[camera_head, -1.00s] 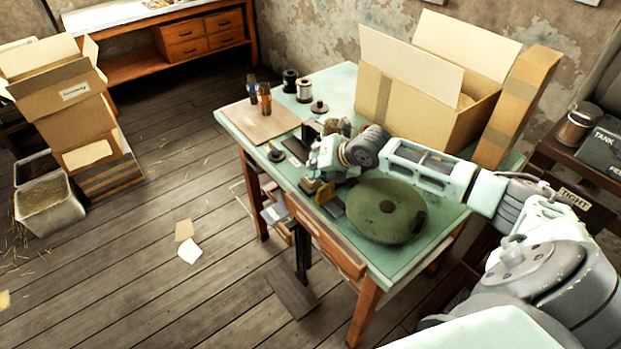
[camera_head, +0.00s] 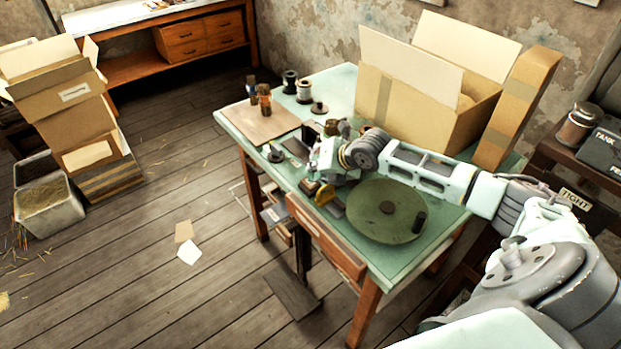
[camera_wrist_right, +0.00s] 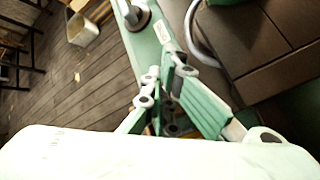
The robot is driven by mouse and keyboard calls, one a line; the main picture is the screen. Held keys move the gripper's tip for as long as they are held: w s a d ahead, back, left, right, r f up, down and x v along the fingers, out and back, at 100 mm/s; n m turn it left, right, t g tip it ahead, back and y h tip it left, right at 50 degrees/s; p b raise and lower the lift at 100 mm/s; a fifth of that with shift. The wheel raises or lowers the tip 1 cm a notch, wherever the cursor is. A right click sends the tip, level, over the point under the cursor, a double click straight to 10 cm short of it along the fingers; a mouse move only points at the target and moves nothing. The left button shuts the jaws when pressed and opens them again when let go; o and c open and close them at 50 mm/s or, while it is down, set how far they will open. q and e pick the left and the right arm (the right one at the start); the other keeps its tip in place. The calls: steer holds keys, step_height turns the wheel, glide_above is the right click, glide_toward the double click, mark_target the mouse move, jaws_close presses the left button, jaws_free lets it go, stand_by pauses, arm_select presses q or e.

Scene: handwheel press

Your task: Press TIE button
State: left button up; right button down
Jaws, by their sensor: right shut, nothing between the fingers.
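My right gripper (camera_head: 318,176) reaches over the green-topped table, close to the small parts left of the round green handwheel (camera_head: 385,208). It also shows in the right wrist view (camera_wrist_right: 166,76) with its green fingers drawn together and nothing held between them. I cannot make out a button marked TIE in either view; the gripper and wrist cover part of the press. My left gripper is not in view.
The table (camera_head: 345,85) also holds a wooden board (camera_head: 262,126), spools, small bottles and a large open carton (camera_head: 425,105). A dark side bench stands at the right. Boxes are stacked at the left. The wooden floor between is mostly clear.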

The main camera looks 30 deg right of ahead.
steer(key=shift+r+p, duration=0.95)
steer(key=shift+r, duration=0.3)
step_height(320, 180, up, 5)
steer(key=p, duration=0.4)
